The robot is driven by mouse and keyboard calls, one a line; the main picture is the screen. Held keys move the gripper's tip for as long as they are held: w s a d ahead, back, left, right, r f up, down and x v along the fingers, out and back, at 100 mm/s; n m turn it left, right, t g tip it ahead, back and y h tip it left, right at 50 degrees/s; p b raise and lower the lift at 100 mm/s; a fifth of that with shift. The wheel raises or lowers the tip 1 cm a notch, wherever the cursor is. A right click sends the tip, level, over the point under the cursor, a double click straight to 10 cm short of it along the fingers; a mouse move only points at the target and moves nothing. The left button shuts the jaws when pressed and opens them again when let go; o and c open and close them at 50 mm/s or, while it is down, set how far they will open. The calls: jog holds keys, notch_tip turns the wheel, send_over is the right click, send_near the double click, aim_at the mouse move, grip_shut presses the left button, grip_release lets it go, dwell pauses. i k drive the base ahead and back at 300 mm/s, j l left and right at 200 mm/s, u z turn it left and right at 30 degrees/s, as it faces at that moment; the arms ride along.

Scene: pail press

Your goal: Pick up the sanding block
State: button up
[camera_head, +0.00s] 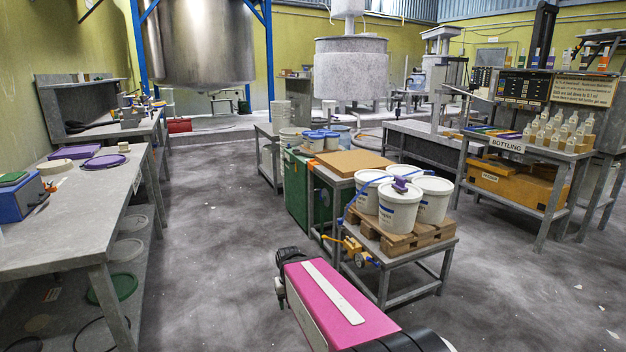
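I cannot make out for certain which thing is the sanding block. A small purple object (401,185) lies on top of the white lidded pails on the low table; it is too small to tell what it is. A pink casing with a white strip, with dark parts at both ends, fills the bottom middle and looks like my own arm. I see no gripper fingers that I can make out, so whether my gripper holds anything is hidden.
White pails (399,208) stand on a wooden pallet (405,238) on a low grey table (404,287). A blue strap and yellow fittings (354,248) hang at its left. A long workbench (84,212) runs along the left. The grey floor (212,240) between is open.

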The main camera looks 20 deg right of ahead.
aim_at(399, 186)
jog(key=z, duration=1.25)
